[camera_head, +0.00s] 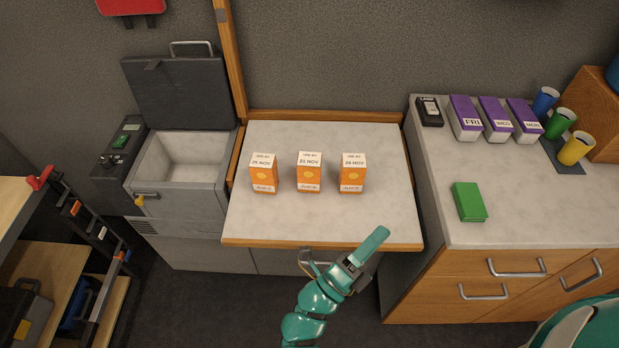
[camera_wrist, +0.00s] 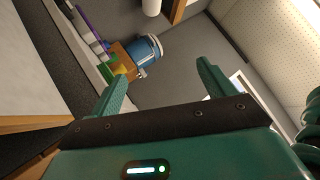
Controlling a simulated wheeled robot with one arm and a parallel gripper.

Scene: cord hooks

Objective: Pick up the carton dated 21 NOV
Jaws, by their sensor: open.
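Three orange and white juice cartons stand upright in a row on the pale counter section (camera_head: 320,222). The middle carton (camera_head: 309,172) has a label that appears to read 21 NOV. The left carton (camera_head: 263,173) and the right carton (camera_head: 352,173) carry other NOV dates, too small to read surely. My gripper (camera_head: 372,245) is near the counter's front edge, to the lower right of the cartons and apart from them. In the wrist view my gripper (camera_wrist: 160,80) is open and empty, with its two green fingers spread. No carton shows in that view.
An open cooler box (camera_head: 183,160) is left of the cartons, beside a wooden post (camera_head: 232,60). The right counter holds purple boxes (camera_head: 495,118), a green box (camera_head: 469,201) and several cups (camera_head: 560,123). The counter in front of the cartons is clear.

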